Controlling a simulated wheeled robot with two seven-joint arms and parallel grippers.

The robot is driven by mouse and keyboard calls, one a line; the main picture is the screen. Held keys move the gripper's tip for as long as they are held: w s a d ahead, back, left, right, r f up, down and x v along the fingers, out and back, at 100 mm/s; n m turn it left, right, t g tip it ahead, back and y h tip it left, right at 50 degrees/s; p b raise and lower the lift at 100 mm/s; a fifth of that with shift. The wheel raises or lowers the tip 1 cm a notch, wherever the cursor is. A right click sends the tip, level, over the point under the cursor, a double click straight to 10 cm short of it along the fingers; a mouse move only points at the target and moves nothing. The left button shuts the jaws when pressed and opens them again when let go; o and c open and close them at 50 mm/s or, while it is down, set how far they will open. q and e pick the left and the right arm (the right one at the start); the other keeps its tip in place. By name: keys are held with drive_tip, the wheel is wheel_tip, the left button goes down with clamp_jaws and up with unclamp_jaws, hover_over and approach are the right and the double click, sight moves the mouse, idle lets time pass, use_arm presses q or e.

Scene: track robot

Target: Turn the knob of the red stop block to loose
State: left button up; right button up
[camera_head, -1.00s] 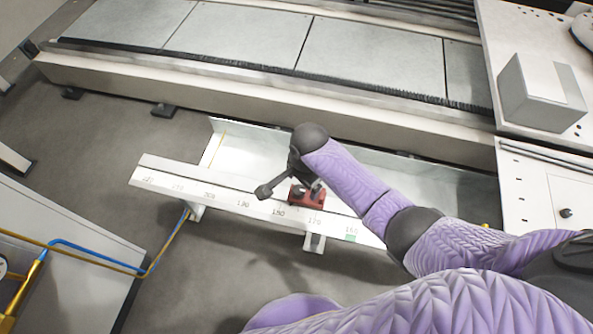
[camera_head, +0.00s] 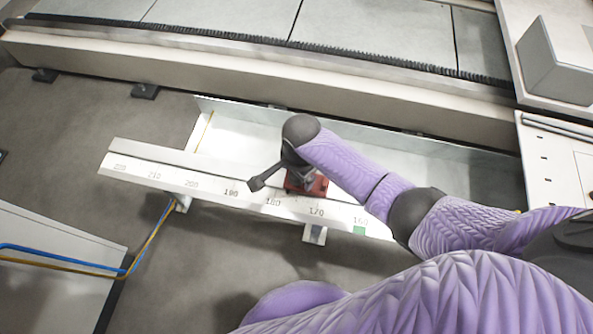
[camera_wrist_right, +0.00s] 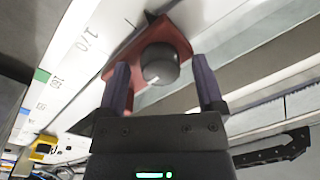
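The red stop block (camera_head: 318,187) sits on the white numbered rail (camera_head: 150,178), near the 170 and 180 marks. In the right wrist view the red block (camera_wrist_right: 180,35) carries a round dark knob (camera_wrist_right: 160,66) with a small light mark on its rim. My right gripper (camera_wrist_right: 160,75) is open, with one purple-grey finger on each side of the knob and a visible gap on both sides. In the head view my right gripper (camera_head: 299,175) is over the block and hides most of it, including the knob. My left gripper is not in view.
A green mark (camera_head: 359,230) is on the rail at 160. A white trough (camera_head: 235,140) runs behind the rail, with a long beam (camera_head: 200,75) beyond. A grey box (camera_head: 555,65) stands at upper right. Blue and yellow hoses (camera_head: 60,252) lie at lower left.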

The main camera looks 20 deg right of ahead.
drive_tip(key=c, duration=0.5)
clamp_jaws()
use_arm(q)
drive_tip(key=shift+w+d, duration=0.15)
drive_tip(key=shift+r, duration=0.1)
use_arm(e)
drive_tip(key=shift+r, duration=0.1)
